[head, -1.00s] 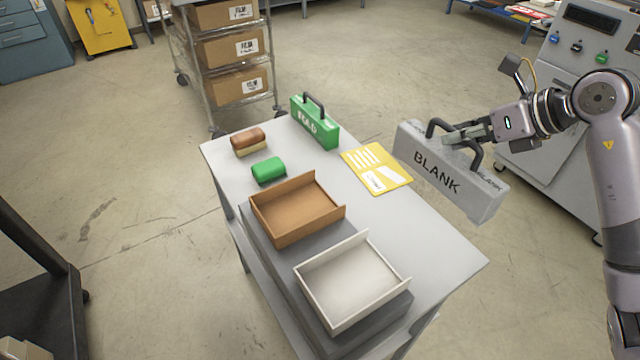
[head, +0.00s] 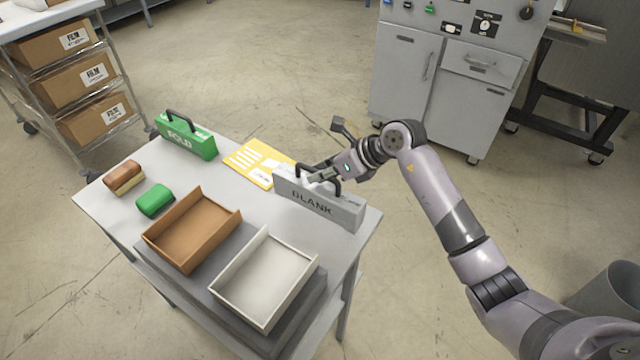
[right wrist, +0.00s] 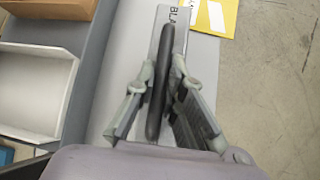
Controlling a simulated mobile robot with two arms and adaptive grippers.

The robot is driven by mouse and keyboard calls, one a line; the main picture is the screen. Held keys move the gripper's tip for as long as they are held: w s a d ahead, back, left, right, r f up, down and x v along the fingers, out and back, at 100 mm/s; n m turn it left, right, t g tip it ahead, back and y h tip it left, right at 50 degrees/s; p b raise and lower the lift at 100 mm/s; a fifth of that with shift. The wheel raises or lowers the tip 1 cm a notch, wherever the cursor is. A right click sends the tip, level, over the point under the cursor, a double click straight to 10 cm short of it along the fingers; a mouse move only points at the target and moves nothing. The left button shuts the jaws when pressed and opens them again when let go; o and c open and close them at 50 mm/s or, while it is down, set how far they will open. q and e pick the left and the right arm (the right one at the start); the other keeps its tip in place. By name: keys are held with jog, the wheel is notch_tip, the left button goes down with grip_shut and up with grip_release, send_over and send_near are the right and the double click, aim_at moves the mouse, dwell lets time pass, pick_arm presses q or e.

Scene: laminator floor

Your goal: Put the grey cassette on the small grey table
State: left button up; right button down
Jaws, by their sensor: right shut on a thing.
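The grey cassette (head: 340,210), marked BLANK, has a black handle on top. My right gripper (head: 322,176) is shut on that handle and holds the cassette upright over the right end of the small grey table (head: 110,208). I cannot tell whether its underside touches the tabletop. In the right wrist view, the fingers (right wrist: 164,78) close on the dark handle from both sides, with the cassette (right wrist: 158,28) beneath. My left gripper is not in view.
On the table are a green cassette (head: 188,139), a yellow sheet (head: 246,164), a brown-and-cream block (head: 124,176), a green block (head: 155,200), a brown tray (head: 165,247) and a white tray (head: 243,312). A cart with boxes (head: 77,78) stands left; a grey machine (head: 400,75) stands behind.

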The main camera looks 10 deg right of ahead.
aim_at(321, 187)
notch_tip(321, 187, down, 4)
jog(key=shift+f+p, duration=0.1)
jog(key=shift+p, duration=0.25)
jog(key=shift+f, duration=0.1)
jog(key=c, duration=1.7)
grip_release()
jog(key=shift+f, duration=0.1)
jog(key=b+v, duration=0.3)
jog(key=v, duration=0.8)
jog(key=shift+d, duration=0.1)
jog(key=shift+s+d+r, duration=0.2)
jog(key=shift+s+r, duration=0.05)
jog(key=shift+r, duration=0.25)
